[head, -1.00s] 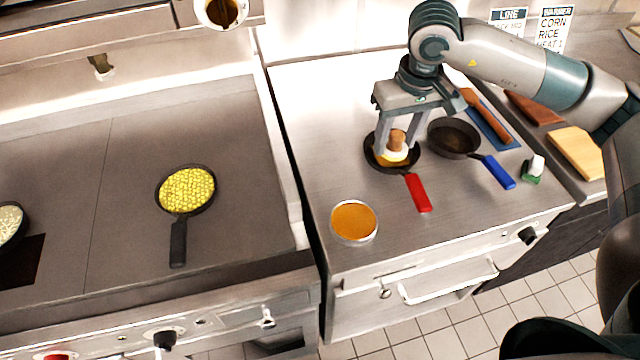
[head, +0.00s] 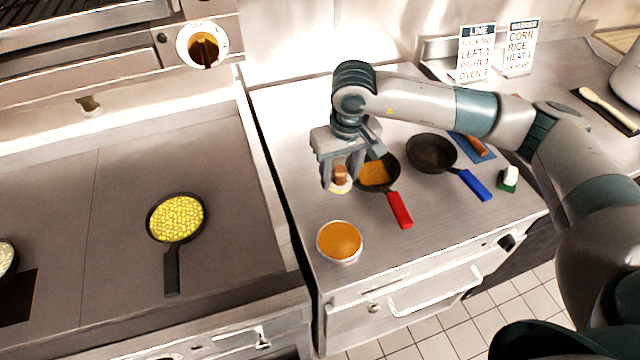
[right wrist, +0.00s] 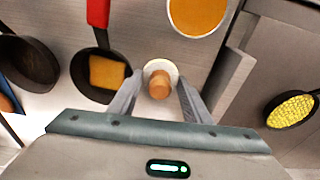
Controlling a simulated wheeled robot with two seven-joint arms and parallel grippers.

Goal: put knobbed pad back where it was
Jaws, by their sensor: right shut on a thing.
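The knobbed pad (head: 341,184), a pale round disc with a brown wooden knob, is between the fingers of my right gripper (head: 338,184). The gripper is shut on it, just left of the red-handled pan. In the right wrist view the pad (right wrist: 160,79) shows between the two fingertips, with the bare counter behind it. I cannot tell exactly how high it is above the counter. The red-handled pan (head: 389,187) holds an orange-brown square slice (head: 375,173), which also shows in the right wrist view (right wrist: 107,72). My left gripper is not in view.
A bowl of orange sauce (head: 340,241) stands in front of the pad. A blue-handled pan (head: 432,153) and a green block with a white top (head: 509,178) are to the right. A pan of yellow corn (head: 177,219) sits on the griddle. The counter's back left is clear.

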